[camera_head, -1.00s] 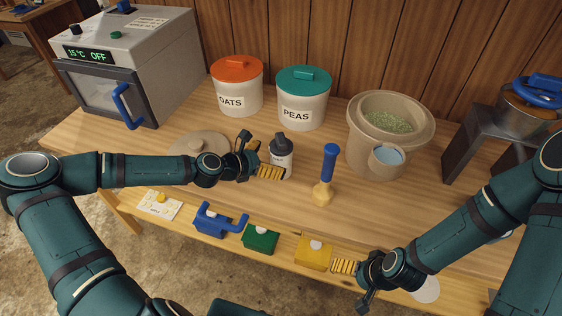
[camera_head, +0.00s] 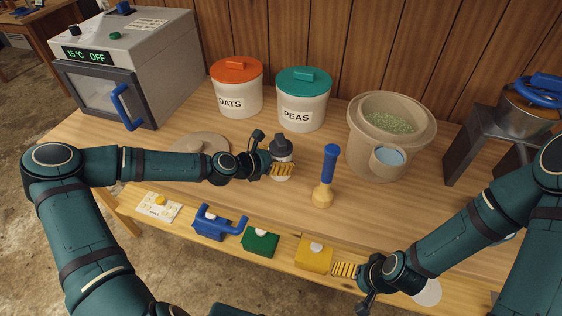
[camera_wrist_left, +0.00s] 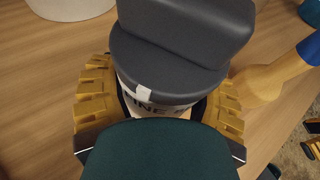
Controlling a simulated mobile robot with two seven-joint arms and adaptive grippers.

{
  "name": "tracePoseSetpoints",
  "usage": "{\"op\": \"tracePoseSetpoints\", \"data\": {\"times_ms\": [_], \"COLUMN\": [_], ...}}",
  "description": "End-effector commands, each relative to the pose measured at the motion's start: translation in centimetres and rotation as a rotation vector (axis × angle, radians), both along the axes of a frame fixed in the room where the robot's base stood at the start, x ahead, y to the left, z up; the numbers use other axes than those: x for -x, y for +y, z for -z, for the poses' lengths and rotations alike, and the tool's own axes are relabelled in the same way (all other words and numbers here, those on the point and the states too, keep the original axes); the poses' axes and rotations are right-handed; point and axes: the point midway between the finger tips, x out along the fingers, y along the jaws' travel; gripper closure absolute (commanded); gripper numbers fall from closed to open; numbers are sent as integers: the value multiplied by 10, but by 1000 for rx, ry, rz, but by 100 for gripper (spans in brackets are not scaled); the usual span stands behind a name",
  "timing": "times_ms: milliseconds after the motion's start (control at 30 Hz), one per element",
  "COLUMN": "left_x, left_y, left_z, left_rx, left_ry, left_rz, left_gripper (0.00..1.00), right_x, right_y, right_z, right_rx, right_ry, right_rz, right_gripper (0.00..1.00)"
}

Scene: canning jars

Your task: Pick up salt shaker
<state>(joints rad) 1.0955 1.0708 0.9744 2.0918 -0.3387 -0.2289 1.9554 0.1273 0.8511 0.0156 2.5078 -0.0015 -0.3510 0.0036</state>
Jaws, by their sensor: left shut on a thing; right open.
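The salt shaker (camera_head: 283,151) is a small white container with a dark grey cap, on the wooden table in front of the PEAS jar. Its label is mostly hidden. My left gripper (camera_head: 281,169) is shut on it from the left. In the left wrist view the grey cap of the shaker (camera_wrist_left: 175,60) fills the middle, with the yellow finger pads of my left gripper (camera_wrist_left: 160,108) on both sides. I cannot tell whether the shaker touches the table. My right gripper (camera_head: 345,269) is open and empty near the front edge, beside a yellow box.
A blue-handled tool (camera_head: 327,175) stands close to the right of the shaker. The OATS jar (camera_head: 235,90) and PEAS jar (camera_head: 302,103) stand behind. A beige container with green contents (camera_head: 391,142) is at right. A round lid (camera_head: 200,147) lies behind my left arm.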

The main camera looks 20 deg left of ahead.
Motion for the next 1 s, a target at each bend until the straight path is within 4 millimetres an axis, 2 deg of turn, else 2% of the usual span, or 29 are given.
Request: {"op": "tracePoseSetpoints", "data": {"times_ms": [167, 267, 500, 700, 833, 1000], "left_x": [0, 0, 0, 0, 0, 0], "left_y": [0, 0, 1, 0, 0, 0], "left_z": [-2, -11, -57, -88, -98, -101], "left_rx": [0, -2, -4, -1, -1, 0], "left_ry": [-1, -3, -4, -2, -1, -1], "left_rz": [0, 0, 0, -1, 0, 0], "left_gripper": [77, 77, 77, 77, 77, 77], "right_x": [0, 0, 3, 3, 2, 1], "right_y": [0, 0, 0, 0, 0, 0], "right_z": [-1, -3, -17, -24, -26, -26], "right_rx": [0, 0, -1, -1, -1, -1], "right_ry": [0, 1, 7, 7, 4, 3], "right_rz": [0, 0, -2, -1, 2, 2], "right_gripper": [8, 8, 8, 8, 8, 8]}}
